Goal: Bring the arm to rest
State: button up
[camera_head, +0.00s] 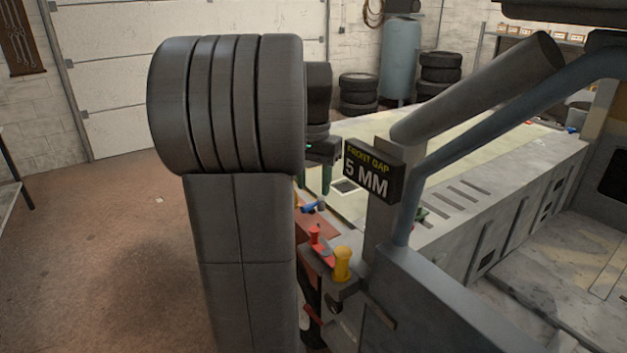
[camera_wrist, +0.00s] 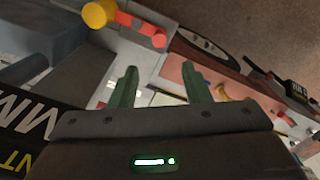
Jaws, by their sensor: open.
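My gripper (camera_head: 314,178) shows in the head view partly behind my large dark arm link, over the near end of the bench and just left of the gap sign. In the wrist view its two green fingers (camera_wrist: 159,78) are apart, with nothing held between them. The space between the fingertips shows a pale surface and part of a reddish-brown panel (camera_wrist: 178,72). My arm is bent, and its thick links hide much of the bench end in the head view.
A black sign (camera_head: 370,172) reading "FRONT GAP 5 MM" stands close to the gripper. A yellow knob (camera_head: 342,263) and a red lever (camera_head: 316,240) sit below. A blue-grey tube frame (camera_head: 480,135) rises at right. Open floor (camera_head: 100,250) lies left.

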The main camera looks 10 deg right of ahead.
aim_at(313, 229)
notch_tip(313, 229, down, 14)
dwell(0.8)
jog(key=shift+r, duration=0.1)
